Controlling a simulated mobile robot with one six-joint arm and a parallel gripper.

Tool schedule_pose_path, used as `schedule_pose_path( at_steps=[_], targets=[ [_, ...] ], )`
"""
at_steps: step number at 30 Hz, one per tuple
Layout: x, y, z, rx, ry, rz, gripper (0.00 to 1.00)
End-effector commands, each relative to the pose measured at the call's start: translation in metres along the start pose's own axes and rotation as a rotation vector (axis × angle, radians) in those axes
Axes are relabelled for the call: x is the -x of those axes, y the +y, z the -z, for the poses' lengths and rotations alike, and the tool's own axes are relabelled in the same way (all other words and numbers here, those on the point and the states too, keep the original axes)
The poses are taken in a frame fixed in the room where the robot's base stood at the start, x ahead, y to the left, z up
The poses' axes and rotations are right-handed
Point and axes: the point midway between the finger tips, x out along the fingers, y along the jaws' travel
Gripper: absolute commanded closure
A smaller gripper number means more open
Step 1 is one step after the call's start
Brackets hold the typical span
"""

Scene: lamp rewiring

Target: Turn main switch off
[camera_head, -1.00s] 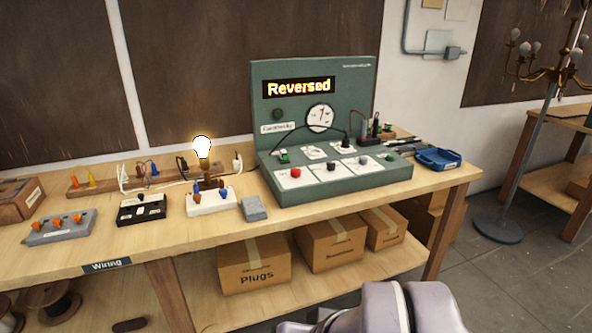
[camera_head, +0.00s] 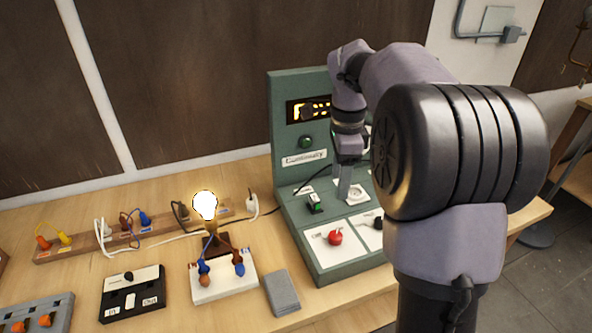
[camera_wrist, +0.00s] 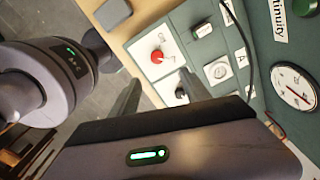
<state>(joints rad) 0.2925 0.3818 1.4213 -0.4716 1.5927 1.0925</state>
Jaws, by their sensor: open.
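The green test panel (camera_head: 345,268) stands on the bench. It carries a red knob (camera_head: 335,237) on a white labelled plate and a small black switch with a green face (camera_head: 315,203). I cannot read which one is the main switch. In the wrist view the red knob (camera_wrist: 157,57) and the green-faced switch (camera_wrist: 202,30) lie beyond the fingertips. My gripper (camera_wrist: 160,85) is open and empty, with its fingers above the panel's sloping deck. In the head view my gripper (camera_head: 346,188) hangs above and right of the red knob, apart from it.
A black switch box (camera_head: 132,295), a grey block (camera_head: 281,292) and a wooden socket strip (camera_head: 90,244) are nearby. My arm hides the panel's right side.

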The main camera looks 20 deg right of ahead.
Motion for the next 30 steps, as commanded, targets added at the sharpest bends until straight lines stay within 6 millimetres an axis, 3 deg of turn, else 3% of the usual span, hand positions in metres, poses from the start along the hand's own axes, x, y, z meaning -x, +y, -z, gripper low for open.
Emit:
schedule_pose_path(
  at_steps=[5,12,18,24,30],
  targets=[
    [-0.031,-0.002,0.002,-0.020,0.002,-0.008,0.45],
    [-0.107,-0.001,0.002,-0.017,0.001,-0.007,0.45],
    [-0.156,-0.001,0.001,-0.016,0.001,-0.005,0.45],
    [-0.175,-0.001,0.001,-0.016,0.001,-0.004,0.45],
    [-0.176,-0.002,0.001,-0.016,0.001,-0.003,0.45]
  ],
)
